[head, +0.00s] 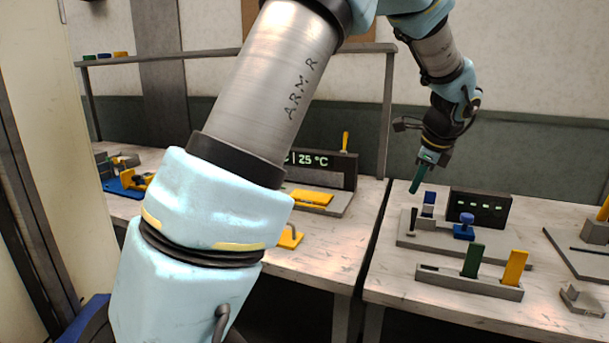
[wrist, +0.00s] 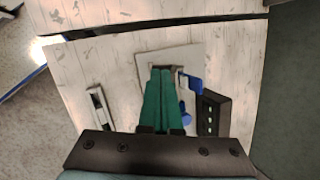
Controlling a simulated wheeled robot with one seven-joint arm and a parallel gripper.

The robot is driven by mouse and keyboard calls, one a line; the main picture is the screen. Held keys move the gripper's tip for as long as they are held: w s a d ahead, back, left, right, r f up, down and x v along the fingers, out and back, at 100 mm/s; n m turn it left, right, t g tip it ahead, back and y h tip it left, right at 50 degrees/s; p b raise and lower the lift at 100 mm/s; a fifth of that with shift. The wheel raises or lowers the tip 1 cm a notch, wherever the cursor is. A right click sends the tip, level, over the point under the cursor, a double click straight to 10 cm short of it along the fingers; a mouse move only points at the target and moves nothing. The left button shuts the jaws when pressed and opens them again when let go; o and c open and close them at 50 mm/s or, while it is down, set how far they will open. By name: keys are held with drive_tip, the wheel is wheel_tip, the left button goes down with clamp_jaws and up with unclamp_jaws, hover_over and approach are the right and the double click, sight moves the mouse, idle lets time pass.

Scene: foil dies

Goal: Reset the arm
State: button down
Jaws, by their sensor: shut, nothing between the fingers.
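My arm crosses the head view from the lower left up over the top, and its end hangs down at the right. My gripper (head: 419,177) has green fingers pointing down, above the left end of a grey fixture plate (head: 411,240) on the right table. In the wrist view the green fingers of my gripper (wrist: 160,72) lie together, shut and empty. The fingers hide part of the grey plate (wrist: 191,54) in that view.
In front, a grey rack (head: 470,283) holds a green (head: 473,261) and a yellow upright piece (head: 515,268). The left table holds a temperature display (head: 322,160).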

drive_tip(key=s+a+f+n+g, duration=0.15)
drive_tip(key=a+n, duration=0.35)
drive_tip(key=a, duration=0.5)
drive_tip(key=a+f+n+g, duration=0.15)
drive_tip(key=a+n, duration=0.35)
drive_tip(key=a, duration=0.5)
drive_tip(key=s+a+f+n, duration=0.2)
drive_tip(key=s+a+n, duration=0.4)
drive_tip(key=a+n, duration=0.1)
drive_tip(key=s+a+f+n, duration=0.3)
drive_tip(key=s+a+n, duration=0.3)
drive_tip(key=a, duration=0.3)
drive_tip(key=shift+n+h, duration=0.3)
drive_tip(key=shift+n, duration=0.3)
drive_tip(key=c, duration=1.5)
unclamp_jaws()
